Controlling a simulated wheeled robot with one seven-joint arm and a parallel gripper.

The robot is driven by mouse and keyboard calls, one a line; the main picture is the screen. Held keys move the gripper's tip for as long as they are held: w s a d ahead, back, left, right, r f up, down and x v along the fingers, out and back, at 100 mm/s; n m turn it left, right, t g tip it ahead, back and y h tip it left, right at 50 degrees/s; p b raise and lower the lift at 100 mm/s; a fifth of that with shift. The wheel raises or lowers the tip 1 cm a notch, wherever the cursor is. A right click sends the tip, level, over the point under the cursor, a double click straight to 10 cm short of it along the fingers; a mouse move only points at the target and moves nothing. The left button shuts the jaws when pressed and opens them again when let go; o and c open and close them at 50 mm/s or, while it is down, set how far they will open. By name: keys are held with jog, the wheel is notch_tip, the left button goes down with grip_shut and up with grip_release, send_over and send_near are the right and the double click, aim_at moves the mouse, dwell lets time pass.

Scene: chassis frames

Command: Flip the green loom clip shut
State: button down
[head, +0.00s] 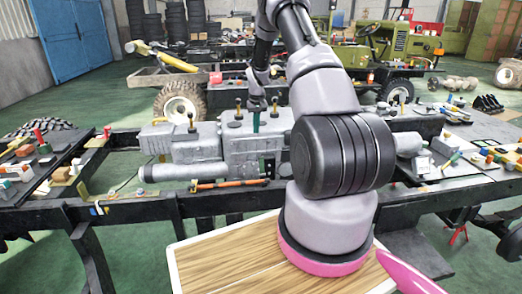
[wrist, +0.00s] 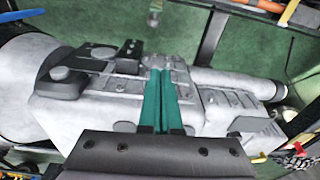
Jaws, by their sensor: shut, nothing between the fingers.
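My gripper (head: 256,126) is over the middle of the grey gearbox (head: 205,146), with its green fingers pointing down. In the wrist view, the two green fingers of my gripper (wrist: 160,74) lie together, shut with nothing between them. Their tips are over the gearbox casing (wrist: 215,125); I cannot tell whether they touch it. I cannot pick out the green loom clip for certain in either view. A small yellow-green piece (head: 83,190) stands at the left of the black chassis frame, too small to identify. My arm hides the gearbox's right part in the head view.
An orange hose or cable (head: 230,184) runs along the near chassis rail (head: 150,211). Tables with loose parts stand left and right. A wood-topped surface (head: 230,257) is at the front.

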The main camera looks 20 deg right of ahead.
aim_at(261, 165)
jog(key=f, duration=0.1)
jog(key=w+d+f, duration=0.1)
jog(key=shift+d+f, duration=0.15)
jog(key=shift+f, duration=0.25)
jog(key=shift+f, duration=0.1)
notch_tip(261, 165, down, 10)
jog(key=shift+s+a+r, duration=0.2)
jog(key=shift+s+r, duration=0.15)
jog(key=shift+s, duration=0.45)
jog(key=shift+s+a+r, duration=0.2)
jog(key=shift+s+r, duration=0.1)
jog(key=shift+s, duration=0.45)
